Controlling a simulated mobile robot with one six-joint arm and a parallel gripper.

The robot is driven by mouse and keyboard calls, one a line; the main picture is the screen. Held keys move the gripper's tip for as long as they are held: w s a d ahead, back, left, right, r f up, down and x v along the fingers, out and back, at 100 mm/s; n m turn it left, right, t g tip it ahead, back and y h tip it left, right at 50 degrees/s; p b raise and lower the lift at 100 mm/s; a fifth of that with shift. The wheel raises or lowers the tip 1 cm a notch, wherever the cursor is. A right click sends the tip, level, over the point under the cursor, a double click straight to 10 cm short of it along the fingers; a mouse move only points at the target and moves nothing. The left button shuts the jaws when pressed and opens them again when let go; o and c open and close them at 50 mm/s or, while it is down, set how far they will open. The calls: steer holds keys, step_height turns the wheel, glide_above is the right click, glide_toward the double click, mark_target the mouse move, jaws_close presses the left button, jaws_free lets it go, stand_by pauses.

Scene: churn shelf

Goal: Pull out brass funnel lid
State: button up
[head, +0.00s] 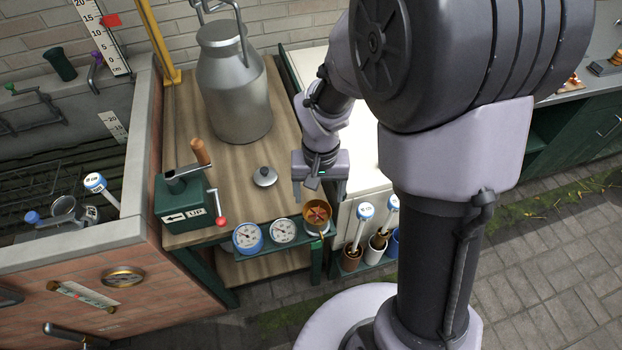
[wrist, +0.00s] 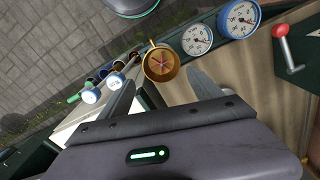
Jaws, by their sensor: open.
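The brass funnel (head: 317,214) sits at the front edge of the wooden shelf, beside two dials. It is a round brass cup with a reddish cross shape inside. In the wrist view the brass funnel (wrist: 161,65) lies just beyond and between my fingertips, with a small brass tab at its rim. I cannot tell a separate lid from the funnel. My gripper (head: 318,193) is open and empty, above and slightly behind the funnel, apart from it. The wrist view shows my gripper (wrist: 160,78) with one finger to each side of the funnel.
A blue-rimmed dial (head: 248,237) and a white-faced dial (head: 283,231) are left of the funnel. A small grey lid with a dark knob (head: 264,177) lies on the wood. A metal churn (head: 235,90) stands behind. Blue-capped probes (head: 365,211) stand in cups at right.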

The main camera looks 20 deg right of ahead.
mark_target(317, 216)
step_height(317, 216, down, 12)
steer(key=b, duration=0.4)
steer(key=shift+a, duration=0.15)
steer(key=shift+c, duration=0.2)
